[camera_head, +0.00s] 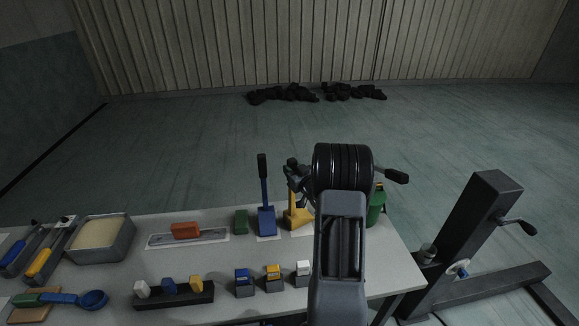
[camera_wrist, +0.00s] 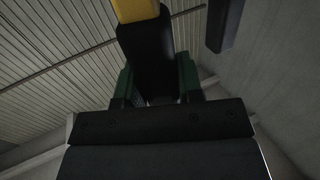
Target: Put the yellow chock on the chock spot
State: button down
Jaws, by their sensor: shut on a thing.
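The yellow chock (camera_head: 297,215) is upright near the table's back edge, just left of my arm; its yellow end also shows at the top of the wrist view (camera_wrist: 136,9). My gripper (camera_head: 293,172) is shut on the chock's black handle (camera_wrist: 147,55), with the green fingers on either side of it. The chock is at or just above a pale patch (camera_head: 292,233); I cannot tell whether it touches. I cannot tell for sure which mark is the chock spot. My arm hides part of this area.
A blue chock (camera_head: 266,218) with a tall black handle stands close left, with a green block (camera_head: 241,221) beside it. A green can-like thing (camera_head: 377,205) is right of my arm. Small coloured blocks (camera_head: 242,280) line the front. A dark post (camera_head: 470,235) stands right of the table.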

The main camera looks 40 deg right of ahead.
jog(key=shift+r, duration=0.25)
jog(key=c, duration=1.2)
grip_release()
jog(key=shift+f, duration=0.35)
jog(key=o, duration=0.4)
jog(key=shift+s+r, duration=0.15)
jog(key=shift+s, duration=0.05)
